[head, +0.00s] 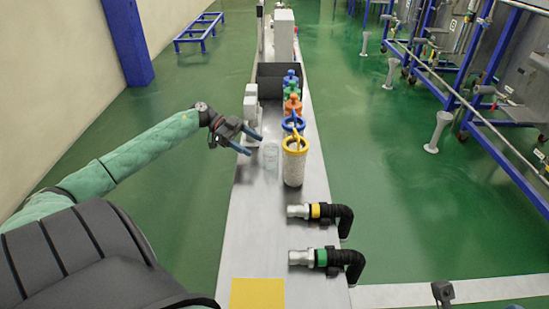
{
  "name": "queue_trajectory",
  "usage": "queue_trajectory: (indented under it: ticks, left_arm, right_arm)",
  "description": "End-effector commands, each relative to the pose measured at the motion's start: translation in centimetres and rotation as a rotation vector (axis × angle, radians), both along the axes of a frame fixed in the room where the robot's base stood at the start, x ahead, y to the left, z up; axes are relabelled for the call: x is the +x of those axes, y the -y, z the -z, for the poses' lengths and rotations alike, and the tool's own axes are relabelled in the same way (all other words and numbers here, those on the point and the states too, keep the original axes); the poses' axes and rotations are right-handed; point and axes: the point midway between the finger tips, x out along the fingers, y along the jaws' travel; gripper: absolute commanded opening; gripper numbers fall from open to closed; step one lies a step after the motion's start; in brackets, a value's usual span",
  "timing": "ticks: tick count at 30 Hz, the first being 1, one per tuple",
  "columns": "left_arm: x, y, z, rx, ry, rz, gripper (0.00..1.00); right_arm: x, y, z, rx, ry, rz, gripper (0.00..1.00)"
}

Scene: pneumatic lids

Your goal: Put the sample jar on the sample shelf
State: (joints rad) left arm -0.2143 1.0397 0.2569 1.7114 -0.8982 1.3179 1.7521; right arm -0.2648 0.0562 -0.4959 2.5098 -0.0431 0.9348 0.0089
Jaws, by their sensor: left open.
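A clear, see-through jar (271,157), which looks like the sample jar, stands upright on the long grey bench. My left gripper (251,145) is open and empty, with its blue-tipped fingers pointing at the jar from the left. The fingertips look close to the jar but apart from it; the exact gap is hard to judge. I cannot tell for certain which surface is the sample shelf. A flat yellow patch (257,293) lies at the near end of the bench. My right gripper does not show clearly.
A white device (250,101) stands behind my gripper. Two black elbow fittings with yellow (316,211) and green (321,257) bands lie nearer. The bench's near left is clear.

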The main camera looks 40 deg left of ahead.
Motion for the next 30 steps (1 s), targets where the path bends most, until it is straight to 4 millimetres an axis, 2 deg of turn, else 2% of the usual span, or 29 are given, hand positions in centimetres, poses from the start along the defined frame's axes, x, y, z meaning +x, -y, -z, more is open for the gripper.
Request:
queue_trajectory:
  ticks: [8, 18, 26, 30]
  left_arm:
    - [0.6, 1.9, 0.8, -0.002, 0.001, 0.001, 0.68]
    - [1.8, 5.7, 2.3, -0.002, 0.001, 0.000, 0.68]
    - [1.9, 6.0, 2.3, 0.000, 0.001, 0.000, 0.68]
    - [1.9, 6.0, 2.3, 0.000, 0.000, 0.000, 0.41]
  right_arm:
    - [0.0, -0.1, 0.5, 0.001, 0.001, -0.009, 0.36]
    - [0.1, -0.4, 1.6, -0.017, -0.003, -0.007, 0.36]
    - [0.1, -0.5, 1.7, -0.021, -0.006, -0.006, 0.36]
    - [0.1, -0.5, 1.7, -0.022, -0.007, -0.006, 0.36]
